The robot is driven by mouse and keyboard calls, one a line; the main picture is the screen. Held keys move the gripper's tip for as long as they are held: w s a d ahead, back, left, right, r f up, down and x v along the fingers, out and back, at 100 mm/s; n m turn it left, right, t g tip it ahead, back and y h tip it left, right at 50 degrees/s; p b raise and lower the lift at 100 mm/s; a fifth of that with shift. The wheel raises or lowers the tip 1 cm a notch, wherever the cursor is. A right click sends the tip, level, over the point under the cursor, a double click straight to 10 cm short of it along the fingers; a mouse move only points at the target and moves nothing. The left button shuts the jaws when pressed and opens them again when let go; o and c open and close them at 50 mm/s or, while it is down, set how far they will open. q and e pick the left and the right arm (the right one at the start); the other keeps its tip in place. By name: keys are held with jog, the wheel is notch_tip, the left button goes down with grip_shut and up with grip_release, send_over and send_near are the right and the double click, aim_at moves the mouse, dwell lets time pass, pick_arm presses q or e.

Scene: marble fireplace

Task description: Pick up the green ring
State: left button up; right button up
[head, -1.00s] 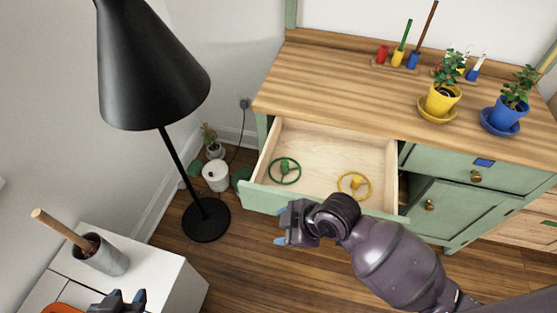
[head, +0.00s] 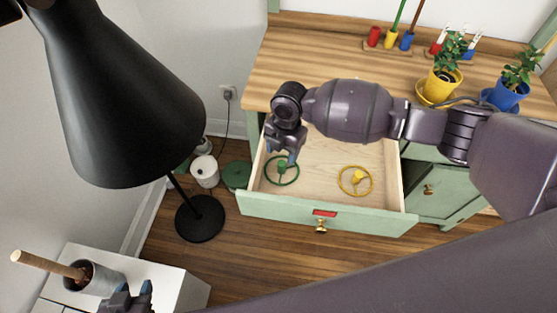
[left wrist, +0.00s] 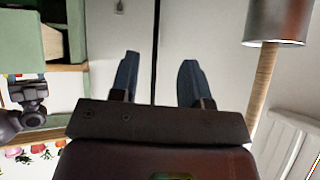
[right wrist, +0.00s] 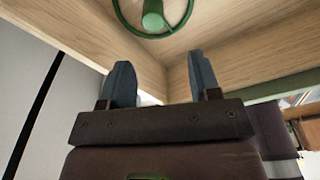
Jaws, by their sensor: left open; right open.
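The green ring (head: 270,180) is a thin hoop with a spoked green hub, lying in the left part of the open drawer (head: 325,200). It also shows at the top of the right wrist view (right wrist: 130,25). My right gripper (head: 283,158) is open and empty, above the drawer's left part, and covers part of the ring in the head view. In the right wrist view its fingers (right wrist: 160,85) are apart, with the ring beyond their tips. My left gripper (head: 138,292) is at the bottom left, by the white cabinet; its fingers (left wrist: 157,75) are apart and empty.
A yellow ring (head: 355,181) lies in the drawer's right part. Potted plants in yellow (head: 440,84) and blue (head: 505,95) pots stand on the wooden top. A black floor lamp (head: 125,95) stands left of the drawer. A grey cup (head: 103,280) holds a wooden stick.

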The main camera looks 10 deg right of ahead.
aim_at(282, 163)
jog(key=shift+w+d+f, duration=0.15)
jog(key=shift+w+d, duration=0.05)
jog(key=shift+w, duration=0.25)
jog(key=shift+w+d+f, duration=0.15)
jog(key=shift+w, duration=0.25)
jog(key=f, duration=0.2)
jog(key=f+b, duration=0.1)
jog(key=f, duration=0.3)
jog(key=shift+s+a+b, duration=0.25)
jog(key=shift+s+b, duration=0.05)
jog(key=shift+s, duration=0.05)
jog(key=shift+f, duration=0.65)
jog(key=c, duration=1)
jog(key=shift+r, duration=0.1)
